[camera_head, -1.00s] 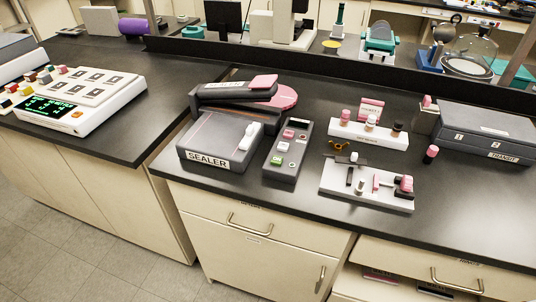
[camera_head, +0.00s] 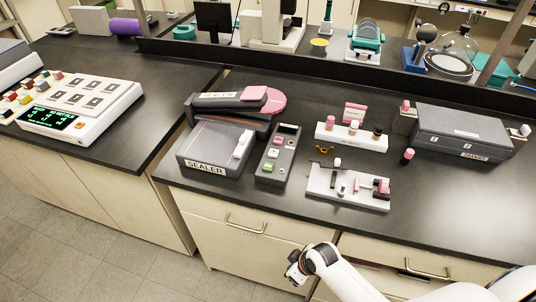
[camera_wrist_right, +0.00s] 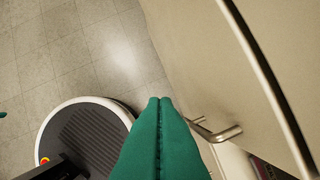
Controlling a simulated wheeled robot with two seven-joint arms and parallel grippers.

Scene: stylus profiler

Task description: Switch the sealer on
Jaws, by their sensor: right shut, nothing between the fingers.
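The sealer (camera_head: 212,152) is a grey box with a white label on its front, standing on the black counter near its left corner. A white lever-like part (camera_head: 242,145) sits on its right side. A grey control box (camera_head: 275,154) with pink, white and green buttons stands just right of it. My right gripper (camera_head: 296,272) is low in front of the cabinet, below the counter edge and apart from the sealer. In the right wrist view its green fingers (camera_wrist_right: 160,105) are together with nothing between them. My left gripper is not in view.
A white rack (camera_head: 351,137) with vials and a white fixture (camera_head: 348,188) stand right of the control box. A grey case (camera_head: 464,133) is further right. Drawer handles (camera_head: 245,224) stick out from the cabinet front. The counter's front strip is mostly clear.

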